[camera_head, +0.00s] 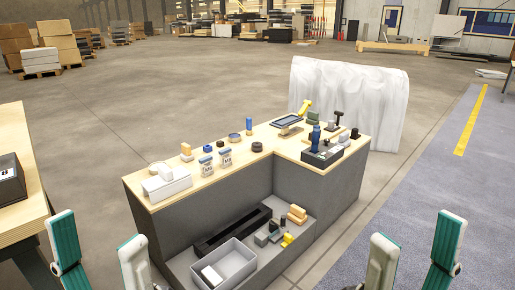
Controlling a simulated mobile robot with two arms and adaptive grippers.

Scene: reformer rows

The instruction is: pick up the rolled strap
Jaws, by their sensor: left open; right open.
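A small dark roll (257,146) lies on the wooden top of the L-shaped grey counter (225,185), near its inner corner. It looks most like the rolled strap, but it is too small to be sure. A blue round item (234,137) lies just left of and behind it, and could also be a roll. My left gripper (97,229) is open and empty at the lower left, in front of the counter. My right gripper (416,228) is open and empty at the lower right. Both grippers are well apart from the rolls.
Two labelled bags (206,166), a white box (167,183) and a blue bottle (249,125) stand on the counter. A dark tray (322,156) is at its right. A grey bin (228,262) sits on the lower shelf. A wooden table (30,205) is at left. Floor right is clear.

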